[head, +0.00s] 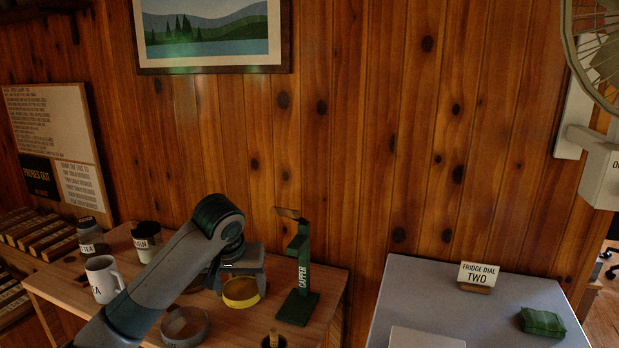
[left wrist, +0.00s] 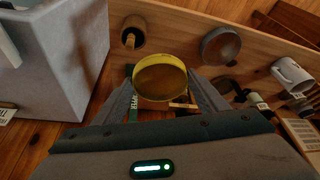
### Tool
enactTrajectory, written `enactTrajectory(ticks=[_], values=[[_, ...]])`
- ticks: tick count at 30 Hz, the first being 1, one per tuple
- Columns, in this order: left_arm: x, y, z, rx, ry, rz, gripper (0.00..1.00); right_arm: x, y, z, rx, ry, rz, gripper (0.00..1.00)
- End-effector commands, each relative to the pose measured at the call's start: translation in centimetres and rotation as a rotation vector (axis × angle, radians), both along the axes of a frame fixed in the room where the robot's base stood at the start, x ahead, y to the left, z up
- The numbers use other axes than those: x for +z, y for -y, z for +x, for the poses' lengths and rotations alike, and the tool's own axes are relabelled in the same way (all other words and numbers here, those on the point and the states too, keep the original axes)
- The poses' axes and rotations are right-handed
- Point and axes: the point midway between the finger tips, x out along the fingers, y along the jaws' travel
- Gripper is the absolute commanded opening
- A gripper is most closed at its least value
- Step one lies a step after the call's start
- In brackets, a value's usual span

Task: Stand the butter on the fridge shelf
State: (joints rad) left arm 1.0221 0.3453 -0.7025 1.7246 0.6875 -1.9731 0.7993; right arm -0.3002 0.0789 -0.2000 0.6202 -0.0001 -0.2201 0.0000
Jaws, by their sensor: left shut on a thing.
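My left gripper (head: 241,281) is at the wooden bench, shut on a yellow round tub (head: 241,294). In the left wrist view the tub (left wrist: 160,79) sits between the two fingers, its brownish round face towards the camera. No label shows on it, so I cannot tell for sure that it is the butter. I cannot tell whether it touches the bench. The fridge is a grey box (head: 400,300) at the right, apart from the bench; its side fills the left of the wrist view (left wrist: 60,60). Its shelf is not visible. My right gripper is not in view.
A green capper stand (head: 298,275) rises right of the tub.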

Motion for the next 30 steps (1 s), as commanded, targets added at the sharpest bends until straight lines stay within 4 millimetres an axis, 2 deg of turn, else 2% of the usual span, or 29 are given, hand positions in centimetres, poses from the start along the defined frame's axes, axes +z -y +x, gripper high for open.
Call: enactTrajectory(ticks=[1, 9, 15, 21, 30], values=[[-0.3, -0.6, -1.4, -0.005, 0.004, 0.006, 0.4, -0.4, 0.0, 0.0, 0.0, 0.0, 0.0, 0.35], [-2.2, -2.8, -9.2, -0.02, 0.002, 0.004, 0.4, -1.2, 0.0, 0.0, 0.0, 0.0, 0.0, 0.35], [-3.6, -4.3, -13.4, -0.02, 0.001, 0.002, 0.4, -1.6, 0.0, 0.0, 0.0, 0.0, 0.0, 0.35], [-4.2, -4.9, -15.2, -0.017, 0.0, 0.0, 0.4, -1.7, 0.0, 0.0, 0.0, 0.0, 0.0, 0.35], [-4.2, -4.9, -15.3, -0.017, 0.001, -0.002, 0.4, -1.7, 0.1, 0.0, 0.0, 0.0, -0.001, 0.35]])
